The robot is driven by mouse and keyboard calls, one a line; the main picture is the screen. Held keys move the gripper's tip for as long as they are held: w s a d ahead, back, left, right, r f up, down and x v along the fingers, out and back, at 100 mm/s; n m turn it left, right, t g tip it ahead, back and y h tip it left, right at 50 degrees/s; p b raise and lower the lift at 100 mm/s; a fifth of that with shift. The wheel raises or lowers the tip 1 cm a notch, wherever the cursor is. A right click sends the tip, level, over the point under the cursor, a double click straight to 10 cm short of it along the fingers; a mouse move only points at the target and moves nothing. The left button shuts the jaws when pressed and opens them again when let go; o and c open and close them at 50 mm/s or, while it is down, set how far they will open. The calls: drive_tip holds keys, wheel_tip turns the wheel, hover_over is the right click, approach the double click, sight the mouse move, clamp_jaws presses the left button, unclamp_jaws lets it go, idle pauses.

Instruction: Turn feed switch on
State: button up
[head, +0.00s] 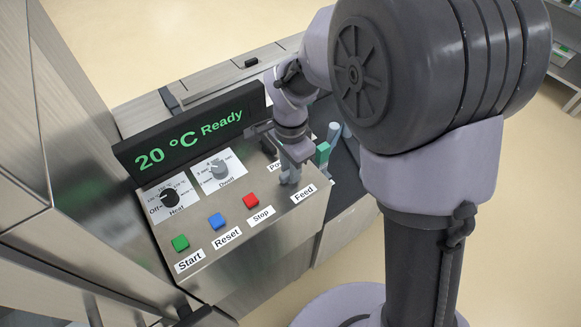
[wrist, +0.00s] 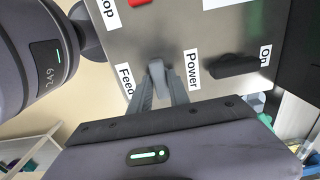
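The feed switch (wrist: 157,78) is a small grey lever on the metal panel beside the "Feed" label (wrist: 126,80) in the wrist view. My gripper (wrist: 160,82) is down at the panel with one finger on each side of the lever. The fingers are close to it, but I cannot tell whether they press on it. In the head view my gripper (head: 290,172) stands above the "Feed" label (head: 303,193) at the panel's right end, and hides most of the switch there.
The panel (head: 215,255) also carries green start (head: 180,242), blue reset (head: 217,221) and red stop (head: 250,201) buttons, heat (head: 169,196) and dwell (head: 219,169) knobs, and a display (head: 190,140) reading "20 °C Ready". A dark power switch (wrist: 234,65) is close beside my gripper.

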clamp_jaws()
